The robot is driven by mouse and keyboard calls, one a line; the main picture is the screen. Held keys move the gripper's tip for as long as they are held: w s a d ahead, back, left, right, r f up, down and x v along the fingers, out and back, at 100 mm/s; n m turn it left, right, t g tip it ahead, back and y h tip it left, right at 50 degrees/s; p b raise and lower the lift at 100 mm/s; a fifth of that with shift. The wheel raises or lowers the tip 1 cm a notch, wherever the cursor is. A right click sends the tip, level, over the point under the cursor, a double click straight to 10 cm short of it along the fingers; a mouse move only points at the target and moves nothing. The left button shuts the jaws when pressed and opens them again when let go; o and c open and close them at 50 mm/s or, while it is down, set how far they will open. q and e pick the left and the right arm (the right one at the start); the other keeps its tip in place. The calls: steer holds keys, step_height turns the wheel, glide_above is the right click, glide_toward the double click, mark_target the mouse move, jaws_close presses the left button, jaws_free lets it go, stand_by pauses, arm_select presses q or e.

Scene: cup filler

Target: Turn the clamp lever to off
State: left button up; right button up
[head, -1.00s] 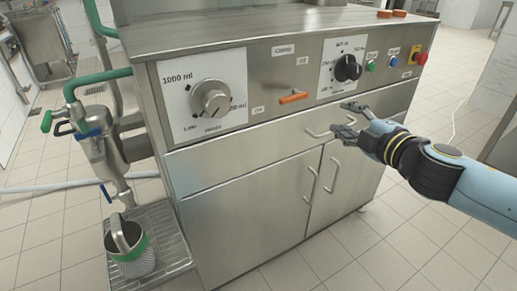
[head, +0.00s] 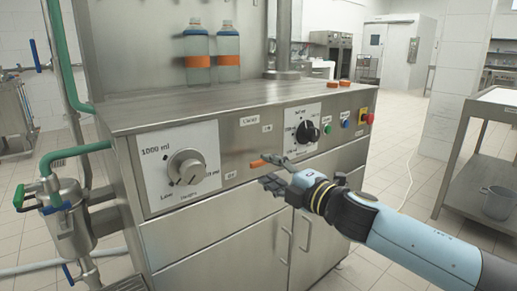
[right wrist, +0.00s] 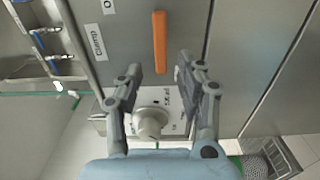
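The clamp lever (head: 258,163) is a short orange bar on the steel front panel, right of the large dial. In the right wrist view the lever (right wrist: 159,42) points lengthwise between my fingertips, with the "Clamp" label (right wrist: 97,41) to its left. My right gripper (head: 268,171) is open, its fingertips at the lever's right end and partly hiding it. In the right wrist view its two fingers (right wrist: 160,64) are spread either side of the lever's near end. I cannot tell whether they touch it. My left gripper is not in view.
A large grey dial (head: 187,168) lies left of the lever and a black knob (head: 307,131) right of it. Green and blue buttons and a red stop button (head: 368,118) are farther right. Two bottles (head: 197,55) with orange bands stand above the machine top.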

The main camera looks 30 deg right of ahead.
mark_target(260, 165)
steer(key=w, duration=0.2)
steer(key=w+p, duration=0.1)
steer(key=w, duration=0.2)
steer(key=shift+w+a+f, duration=0.1)
steer(key=shift+a, duration=0.1)
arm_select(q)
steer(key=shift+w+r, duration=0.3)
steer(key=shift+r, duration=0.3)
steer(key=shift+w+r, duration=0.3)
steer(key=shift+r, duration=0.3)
arm_select(e)
jaws_close()
